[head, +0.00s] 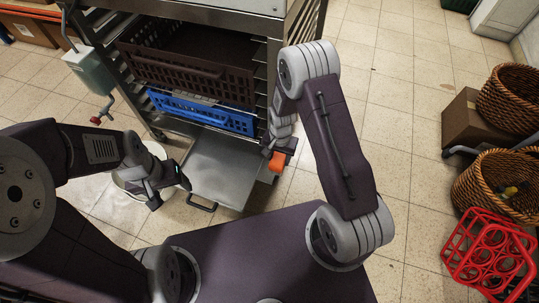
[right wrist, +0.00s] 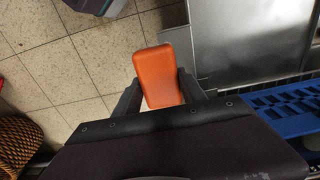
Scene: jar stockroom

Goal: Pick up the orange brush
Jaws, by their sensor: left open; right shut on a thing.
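The orange brush (head: 277,162) is a smooth, rounded orange block; no bristles show from here. It also shows in the right wrist view (right wrist: 160,72), squarely between the two dark fingers. My right gripper (head: 281,151) is shut on it and holds it beside the right edge of a metal tray-like surface. In the right wrist view my right gripper (right wrist: 160,90) has a finger against each side of the brush.
A metal rack (head: 275,52) holds a brown crate (head: 190,72) and a blue crate (head: 203,113). A flat metal surface (head: 222,165) juts out below them. Wicker baskets (head: 490,180), a cardboard box (head: 465,118) and a red bottle carrier (head: 488,255) stand at right. Tiled floor between is clear.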

